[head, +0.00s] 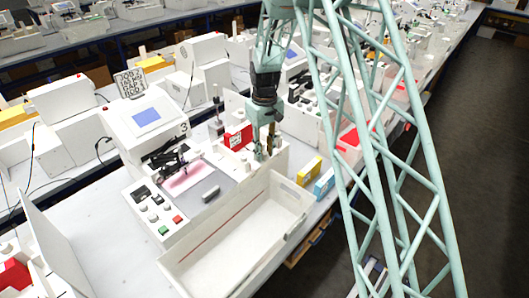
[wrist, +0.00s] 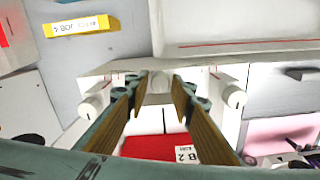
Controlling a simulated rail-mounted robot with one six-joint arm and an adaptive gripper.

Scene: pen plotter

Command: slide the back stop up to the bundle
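My gripper (head: 267,153) points down over the right end of the plotter station in the head view. In the wrist view my gripper (wrist: 160,88) has its two brown-padded fingers apart, with a pale rounded knob (wrist: 160,86) showing between the tips. I cannot tell whether the fingers touch it. The knob may belong to the back stop, but this is unclear. A red block labelled B 2 (wrist: 160,147), likely the bundle, lies beside the knob, below it in the wrist view and partly hidden by the fingers. It also shows left of my gripper in the head view (head: 238,136).
A large white open tray (head: 300,200) lies in front of the station. A yellow box (head: 309,171) and a blue box (head: 324,183) stand to the right. The screen unit (head: 147,117) and a button panel (head: 157,212) are at the left. White cylinders (wrist: 232,95) flank the fingers.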

